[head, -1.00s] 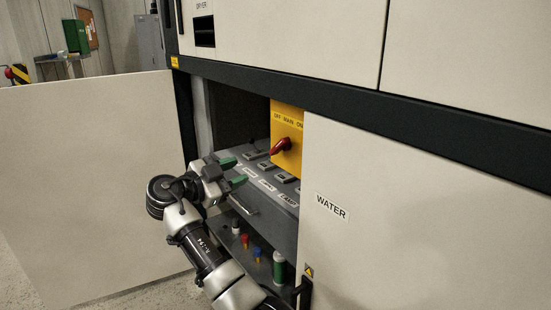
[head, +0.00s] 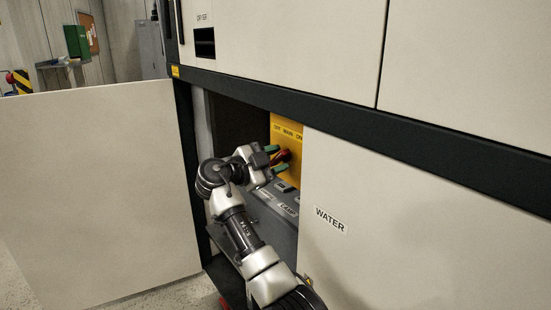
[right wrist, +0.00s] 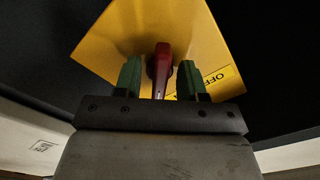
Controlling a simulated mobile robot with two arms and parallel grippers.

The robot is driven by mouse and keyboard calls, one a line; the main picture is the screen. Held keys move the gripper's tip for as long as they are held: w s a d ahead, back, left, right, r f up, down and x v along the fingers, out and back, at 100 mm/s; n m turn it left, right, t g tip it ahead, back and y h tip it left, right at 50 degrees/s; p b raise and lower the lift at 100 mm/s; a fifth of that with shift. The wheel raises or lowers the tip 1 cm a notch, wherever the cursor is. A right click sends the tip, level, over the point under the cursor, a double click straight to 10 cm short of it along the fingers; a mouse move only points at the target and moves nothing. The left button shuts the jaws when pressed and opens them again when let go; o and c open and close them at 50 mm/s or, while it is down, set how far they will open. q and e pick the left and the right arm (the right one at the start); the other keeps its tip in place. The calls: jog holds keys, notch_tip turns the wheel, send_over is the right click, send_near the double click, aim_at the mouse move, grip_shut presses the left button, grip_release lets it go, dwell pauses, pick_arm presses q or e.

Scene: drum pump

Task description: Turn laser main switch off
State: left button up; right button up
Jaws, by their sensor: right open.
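The laser main switch is a red handle (head: 284,155) on a yellow plate (head: 288,131) marked OFF, MAIN and ON, inside the open cabinet. My right gripper (head: 277,160) is at the handle, with green fingertips open. In the right wrist view the red handle (right wrist: 160,68) stands between the two green fingers (right wrist: 160,78), with small gaps on both sides. An OFF label (right wrist: 214,80) shows on the yellow plate, right of the fingers. My left gripper is not in view.
The open cabinet door (head: 95,190) stands at the left. A panel marked WATER (head: 400,210) closes the right side. A grey ledge with a LAMP label (head: 288,210) lies below the switch.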

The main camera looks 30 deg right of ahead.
jog(key=c, duration=0.6)
